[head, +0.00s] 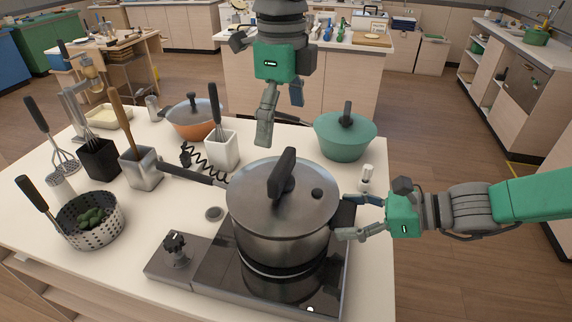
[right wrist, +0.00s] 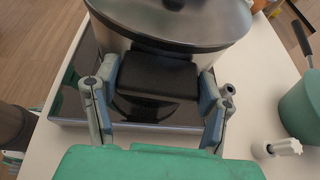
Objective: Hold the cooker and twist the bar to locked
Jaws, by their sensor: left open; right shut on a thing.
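The cooker (head: 285,220) is a steel pot on the black hob (head: 215,280), with a long handle on its left and a short black side handle (right wrist: 158,77) on its right. The black bar (head: 282,172) stands on the middle of its lid (head: 250,195), slanting in the picture. My right gripper (head: 350,216) is shut on the side handle; in the right wrist view its fingers lie on both sides of the handle. My left gripper (head: 280,115) is open and empty, fingers pointing down, apart from the bar and higher in the picture.
A green lidded pot (head: 345,137) stands behind right and an orange pan (head: 195,120) behind left. Utensil holders (head: 140,168) and a colander (head: 90,220) fill the left. A knob (head: 176,248) sits front left of the hob.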

